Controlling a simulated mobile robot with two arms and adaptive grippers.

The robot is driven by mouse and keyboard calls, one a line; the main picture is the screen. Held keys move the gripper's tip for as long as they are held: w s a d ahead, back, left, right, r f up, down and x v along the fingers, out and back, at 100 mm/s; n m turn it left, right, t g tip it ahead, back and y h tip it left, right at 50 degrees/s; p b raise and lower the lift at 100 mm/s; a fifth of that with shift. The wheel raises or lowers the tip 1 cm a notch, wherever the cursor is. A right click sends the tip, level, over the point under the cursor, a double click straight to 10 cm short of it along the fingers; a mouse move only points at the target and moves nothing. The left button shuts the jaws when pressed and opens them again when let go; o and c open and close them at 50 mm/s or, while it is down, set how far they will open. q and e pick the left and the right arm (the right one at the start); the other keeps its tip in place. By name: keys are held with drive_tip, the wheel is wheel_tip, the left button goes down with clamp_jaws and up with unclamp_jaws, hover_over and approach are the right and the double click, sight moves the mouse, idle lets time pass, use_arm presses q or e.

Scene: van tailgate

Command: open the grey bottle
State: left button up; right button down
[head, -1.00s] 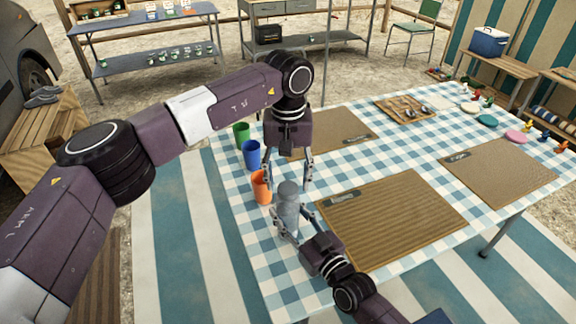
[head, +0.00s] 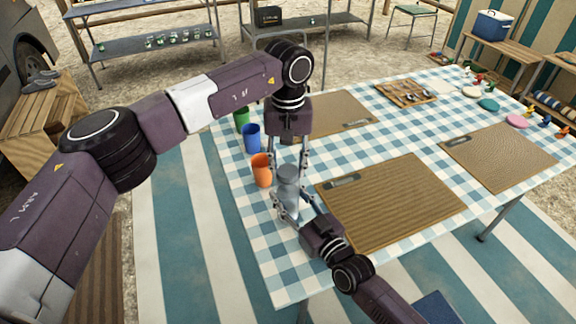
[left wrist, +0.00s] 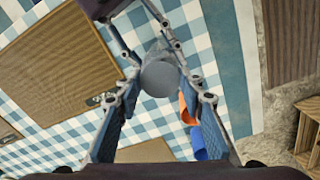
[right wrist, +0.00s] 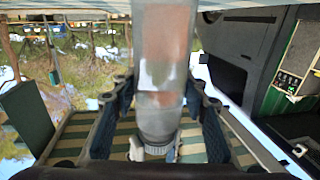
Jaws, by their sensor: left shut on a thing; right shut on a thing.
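The grey bottle (head: 288,186) stands upright near the left edge of the checked table (head: 268,262). My left gripper (head: 289,172) points down from above and is shut on the bottle's top. In the left wrist view the round grey top (left wrist: 160,76) sits between its fingers. My right gripper (head: 291,212) comes in from the front and is shut on the bottle's lower body. In the right wrist view the bottle (right wrist: 163,70) stands between the fingers.
An orange cup (head: 262,171) stands close to the bottle on the left. A blue cup (head: 251,138) and a green cup (head: 241,118) stand behind it. A woven mat (head: 392,204) with cutlery lies just to the right. A cutlery tray (head: 407,92) is farther back.

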use_arm(q)
drive_tip(key=n, duration=1.2)
drive_tip(key=shift+n, duration=0.4)
drive_tip(key=n, duration=1.2)
drive_tip(key=shift+r, duration=0.1)
drive_tip(key=n, duration=0.5)
drive_tip(key=shift+c, duration=0.2)
drive_tip(key=n, duration=0.8)
drive_tip(key=shift+n, duration=0.3)
drive_tip(key=n, duration=0.4)
drive_tip(key=shift+n, duration=0.4)
